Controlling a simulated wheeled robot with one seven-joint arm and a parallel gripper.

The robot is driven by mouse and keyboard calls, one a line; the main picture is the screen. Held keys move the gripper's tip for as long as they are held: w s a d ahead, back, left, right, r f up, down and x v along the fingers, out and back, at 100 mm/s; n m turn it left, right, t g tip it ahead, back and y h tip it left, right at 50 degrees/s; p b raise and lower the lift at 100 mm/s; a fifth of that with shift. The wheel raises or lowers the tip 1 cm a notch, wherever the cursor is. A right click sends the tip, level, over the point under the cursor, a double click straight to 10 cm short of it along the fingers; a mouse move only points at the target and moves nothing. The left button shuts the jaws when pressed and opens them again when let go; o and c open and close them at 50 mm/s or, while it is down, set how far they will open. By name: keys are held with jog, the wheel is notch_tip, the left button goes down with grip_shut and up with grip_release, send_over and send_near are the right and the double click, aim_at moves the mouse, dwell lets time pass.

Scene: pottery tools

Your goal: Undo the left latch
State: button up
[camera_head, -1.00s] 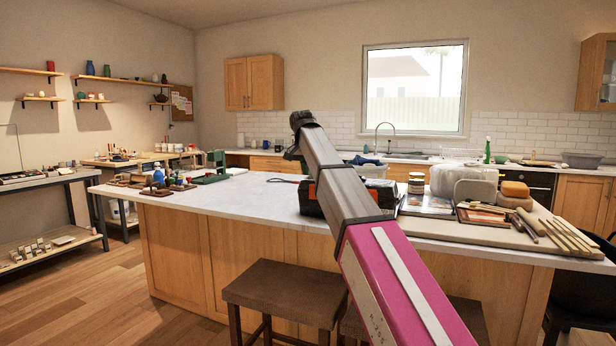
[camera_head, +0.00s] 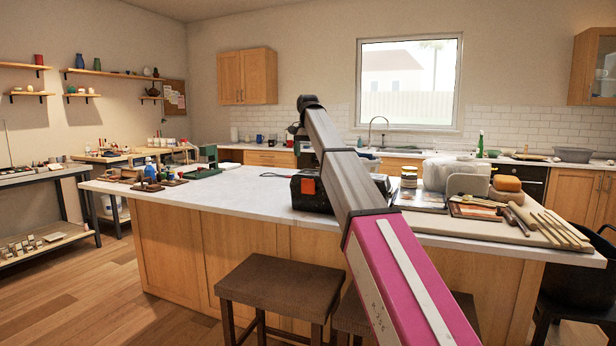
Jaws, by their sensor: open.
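A black toolbox (camera_head: 312,200) stands on the white-topped island, partly hidden behind my arm. An orange-red latch (camera_head: 307,186) shows on its front, left of my arm; the toolbox's right part is mostly covered. My arm rises from the lower right and bends at the top. A dark part at my arm's far end, my gripper (camera_head: 304,155), shows small just above the toolbox, left of the arm link. It looks apart from the latch, and its jaws are open. Its fingertips are hard to make out, and nothing is seen held.
The island top (camera_head: 245,190) is clear left of the toolbox. Right of it lie jars (camera_head: 408,176), a sponge (camera_head: 507,183) and several wooden tools (camera_head: 550,228) on a board.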

aim_at(308, 179)
notch_tip(308, 179, down, 9)
jog(key=shift+f, duration=0.2)
dwell(0.3)
jog(key=c, duration=0.9)
